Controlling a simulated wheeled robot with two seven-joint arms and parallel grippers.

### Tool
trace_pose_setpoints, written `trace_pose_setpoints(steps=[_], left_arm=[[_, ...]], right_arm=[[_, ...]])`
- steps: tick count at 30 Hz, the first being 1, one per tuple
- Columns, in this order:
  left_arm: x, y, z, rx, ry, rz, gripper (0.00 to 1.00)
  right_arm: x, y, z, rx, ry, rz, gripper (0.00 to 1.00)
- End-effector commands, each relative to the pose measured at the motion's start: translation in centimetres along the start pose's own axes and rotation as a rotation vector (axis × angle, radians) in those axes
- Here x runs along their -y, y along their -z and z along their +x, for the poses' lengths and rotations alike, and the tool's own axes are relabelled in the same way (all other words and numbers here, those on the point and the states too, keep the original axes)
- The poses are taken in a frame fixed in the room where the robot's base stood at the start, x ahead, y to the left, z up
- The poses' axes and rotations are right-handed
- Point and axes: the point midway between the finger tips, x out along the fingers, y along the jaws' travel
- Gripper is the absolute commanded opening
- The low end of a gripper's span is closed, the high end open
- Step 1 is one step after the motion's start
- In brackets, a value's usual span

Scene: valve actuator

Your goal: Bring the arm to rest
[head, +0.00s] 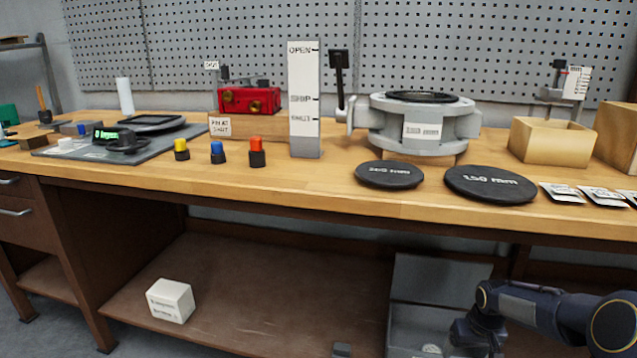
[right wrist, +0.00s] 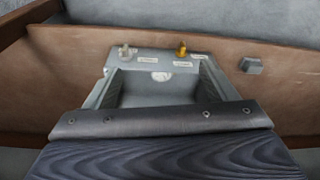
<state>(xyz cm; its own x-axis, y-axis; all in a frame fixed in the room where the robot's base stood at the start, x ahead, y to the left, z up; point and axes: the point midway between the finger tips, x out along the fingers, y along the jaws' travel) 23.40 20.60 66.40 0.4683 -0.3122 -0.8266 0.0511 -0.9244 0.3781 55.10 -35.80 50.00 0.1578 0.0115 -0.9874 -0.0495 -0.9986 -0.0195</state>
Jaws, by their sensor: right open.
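My right arm enters the head view at the lower right, in front of the bench. Its gripper (head: 478,342) is low, below the worktop and beside a grey open box (head: 440,275) on the lower shelf. The gripper is open; its fingertips are hard to make out, and I see nothing held. In the right wrist view, the dark gripper body (right wrist: 160,125) fills the bottom, with the grey box (right wrist: 150,98) beyond it. My left gripper is not in view.
The wooden worktop (head: 300,190) edge lies above my right gripper. On it stand a grey valve (head: 385,130), black discs (head: 488,184), a marked board (head: 304,135) and several coloured knobs. A white block (head: 170,300) lies on the shelf (head: 270,290), whose middle is mostly clear.

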Motion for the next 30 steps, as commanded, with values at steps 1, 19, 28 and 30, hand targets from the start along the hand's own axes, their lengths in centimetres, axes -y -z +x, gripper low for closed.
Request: trace_pose_setpoints(steps=[1, 19, 28, 30], left_arm=[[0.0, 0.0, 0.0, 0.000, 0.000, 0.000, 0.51], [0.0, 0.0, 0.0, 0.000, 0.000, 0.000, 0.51], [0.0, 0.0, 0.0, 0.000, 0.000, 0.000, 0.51], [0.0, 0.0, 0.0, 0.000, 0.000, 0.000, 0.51]], right_arm=[[0.2, -0.3, -1.3, -0.010, 0.002, 0.002, 0.79], [7.5, -15.7, -19.8, -0.190, 0.156, 0.076, 0.79], [11.6, -24.9, -21.6, -0.268, 0.274, 0.108, 0.79], [12.2, -26.4, -21.5, -0.280, 0.296, 0.112, 0.79]])
